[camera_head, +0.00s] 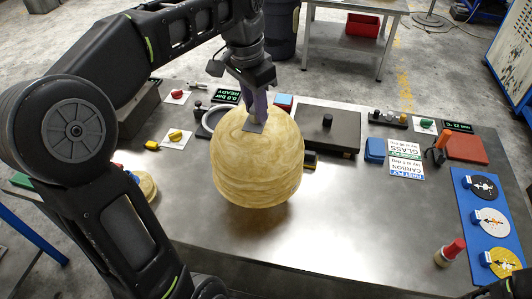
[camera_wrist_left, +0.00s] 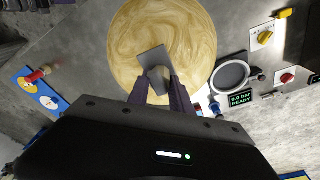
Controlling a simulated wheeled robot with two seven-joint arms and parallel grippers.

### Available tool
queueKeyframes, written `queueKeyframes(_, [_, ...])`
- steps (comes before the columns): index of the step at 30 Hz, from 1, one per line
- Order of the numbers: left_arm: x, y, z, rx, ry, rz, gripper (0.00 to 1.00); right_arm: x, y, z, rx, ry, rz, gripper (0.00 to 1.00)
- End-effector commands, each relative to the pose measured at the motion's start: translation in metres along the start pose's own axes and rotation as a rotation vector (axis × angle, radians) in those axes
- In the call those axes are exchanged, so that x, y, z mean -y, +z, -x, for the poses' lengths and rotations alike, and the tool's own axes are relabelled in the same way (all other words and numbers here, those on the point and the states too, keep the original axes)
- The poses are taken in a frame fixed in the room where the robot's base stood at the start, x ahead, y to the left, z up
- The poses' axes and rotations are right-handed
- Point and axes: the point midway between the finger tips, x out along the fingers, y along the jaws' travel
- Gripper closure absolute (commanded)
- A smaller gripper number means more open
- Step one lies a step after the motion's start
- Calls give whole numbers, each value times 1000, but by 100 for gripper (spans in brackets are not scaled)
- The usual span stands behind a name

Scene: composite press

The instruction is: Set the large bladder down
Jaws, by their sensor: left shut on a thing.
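The large bladder (camera_head: 256,170) is a tan, marbled ball with ridges round its lower half. It is over the middle of the steel table (camera_head: 350,215). My left gripper (camera_head: 256,118) comes down from above and is shut on the grey tab at the bladder's top. The wrist view shows the left gripper's fingers (camera_wrist_left: 158,80) on the tab, with the round bladder (camera_wrist_left: 130,45) beneath. Its underside is hidden, so I cannot tell whether it touches the table.
A dark flat plate (camera_head: 327,130) lies behind and right of the bladder. A blue board with round discs (camera_head: 492,225) and a red-capped bottle (camera_head: 450,252) are at the right. A smaller tan round piece (camera_head: 147,186) is at the left. The table's front middle is clear.

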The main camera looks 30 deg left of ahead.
Motion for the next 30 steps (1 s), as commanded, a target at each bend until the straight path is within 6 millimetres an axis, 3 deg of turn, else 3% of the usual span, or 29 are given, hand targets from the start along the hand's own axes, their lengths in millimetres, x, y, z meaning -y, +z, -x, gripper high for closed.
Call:
queueKeyframes(11, [0,7,-55,2,0,0,100,2,1,5,2,1,0,64])
queueKeyframes(23, [0,8,-63,0,0,0,100,2,1,5,2,2,-1,64])
queueKeyframes(30, [0,12,-93,2,1,1,100,3,2,8,3,3,-2,64])
